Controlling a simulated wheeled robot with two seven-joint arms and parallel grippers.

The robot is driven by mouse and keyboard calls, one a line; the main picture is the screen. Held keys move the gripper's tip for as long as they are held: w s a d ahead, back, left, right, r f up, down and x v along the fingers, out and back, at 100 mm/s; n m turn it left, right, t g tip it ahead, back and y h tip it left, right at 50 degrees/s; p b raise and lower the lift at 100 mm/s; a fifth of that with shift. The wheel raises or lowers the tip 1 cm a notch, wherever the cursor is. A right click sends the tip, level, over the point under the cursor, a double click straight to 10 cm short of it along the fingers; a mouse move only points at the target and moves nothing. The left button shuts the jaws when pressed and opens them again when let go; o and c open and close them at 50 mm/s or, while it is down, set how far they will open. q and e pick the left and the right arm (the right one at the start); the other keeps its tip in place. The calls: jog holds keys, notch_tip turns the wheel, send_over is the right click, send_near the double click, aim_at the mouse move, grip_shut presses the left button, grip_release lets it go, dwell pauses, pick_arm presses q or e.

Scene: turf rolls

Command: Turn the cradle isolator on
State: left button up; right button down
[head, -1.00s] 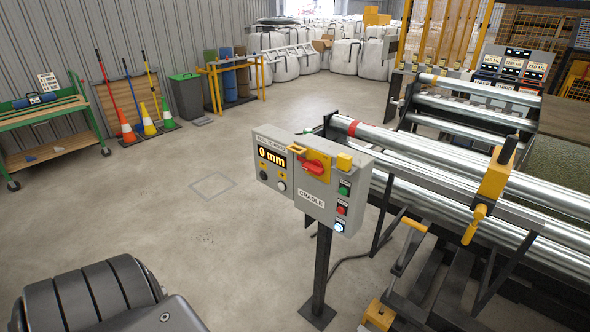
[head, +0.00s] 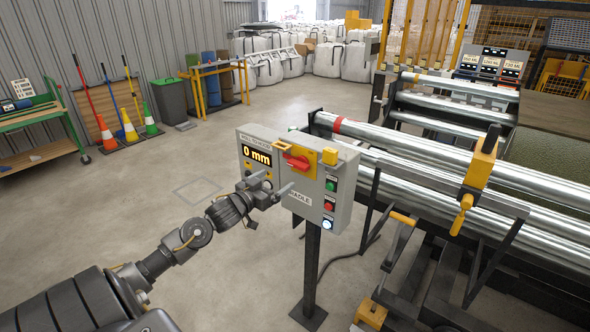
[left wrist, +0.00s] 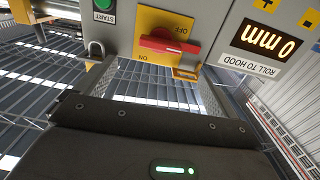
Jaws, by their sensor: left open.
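The cradle isolator is a red rotary handle (head: 297,161) on a yellow plate, on the front of a grey control box (head: 343,196). The red handle also shows in the left wrist view (left wrist: 168,45), upside down, lying nearly level across the plate with OFF and ON labels. My left gripper (head: 270,185) is open and empty in front of the box, just below the isolator. Its fingers (left wrist: 158,82) show in the left wrist view, spread below the handle and apart from it. The CRADLE label is partly hidden by the gripper. My right gripper is not in view.
A display (head: 257,154) reads 0 mm. Green, red and lit white buttons (head: 328,205) sit on the box's right side. Steel rollers (head: 430,165) stand to the right.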

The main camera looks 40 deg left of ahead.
aim_at(296, 167)
pick_arm(q)
jog(key=w+p, duration=0.2)
jog(key=w, duration=0.7)
jog(key=shift+w+a, duration=0.15)
jog(key=shift+w, duration=0.75)
jog(key=c, duration=1)
